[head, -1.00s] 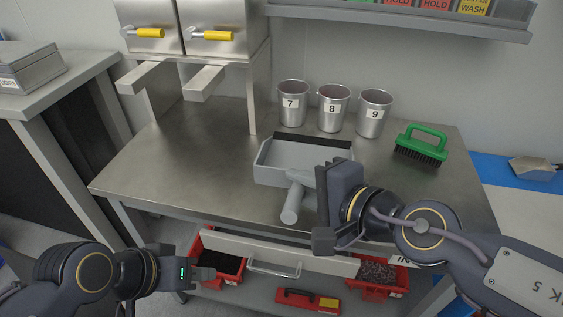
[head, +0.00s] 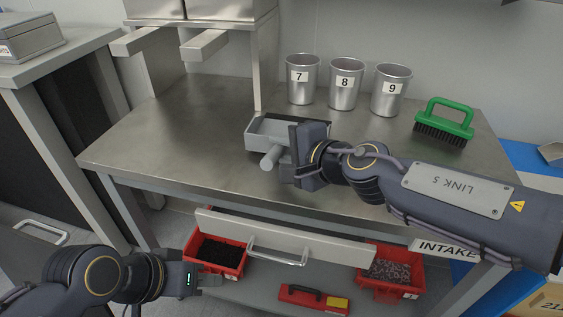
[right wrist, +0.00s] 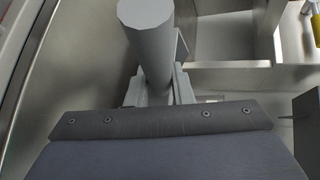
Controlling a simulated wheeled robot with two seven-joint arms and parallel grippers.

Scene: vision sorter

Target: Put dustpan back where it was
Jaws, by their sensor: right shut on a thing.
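The grey dustpan (head: 262,128) is over the steel workbench (head: 190,130), in front of the cups, its round handle (head: 271,159) pointing toward me. Its handle also shows large in the right wrist view (right wrist: 152,50), with part of the pan (right wrist: 232,50) behind it. My right gripper (head: 292,165) is shut on the dustpan near the base of the handle; the grip itself is partly hidden. I cannot tell whether the pan touches the bench. My left gripper (head: 210,281) is low at the left, away from the dustpan, in front of a red bin; its fingers are unclear.
Cups 7 (head: 301,85), 8 (head: 345,90) and 9 (head: 390,95) stand at the back. A green brush (head: 445,120) is at the right. The bench's left part is clear.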

